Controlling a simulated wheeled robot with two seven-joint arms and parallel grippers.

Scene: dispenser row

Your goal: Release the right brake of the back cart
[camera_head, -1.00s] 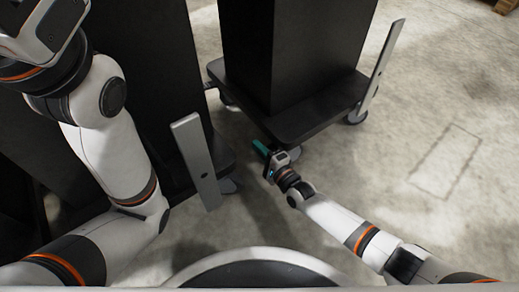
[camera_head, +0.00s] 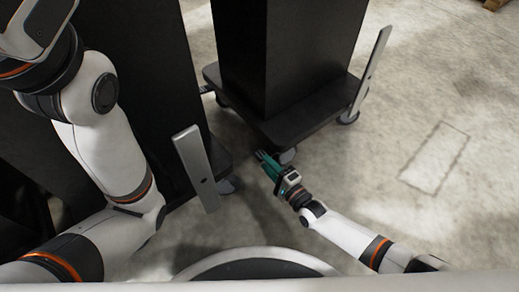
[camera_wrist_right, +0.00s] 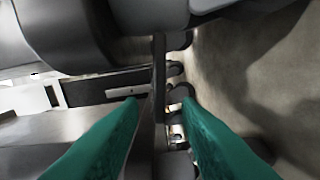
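The farther cart (camera_head: 300,131) stands at the upper centre of the head view, a black base on casters under a tall black block. Its near caster (camera_head: 287,156) is beside my right gripper (camera_head: 263,156). That gripper's green fingers are apart, just below the base's near corner. In the right wrist view the fingers (camera_wrist_right: 160,112) are spread, with a dark edge and several dark wheels between and beyond them. A small bright part (camera_wrist_right: 177,133) shows there; I cannot tell if it is a brake. No fingers of my left gripper show.
A nearer black cart (camera_head: 222,163) stands to the left, with a grey upright bar (camera_head: 196,166) and a caster (camera_head: 226,186). The farther cart has a similar bar (camera_head: 371,75) on its right. A narrow gap parts the carts. Open concrete floor (camera_head: 440,100) lies to the right.

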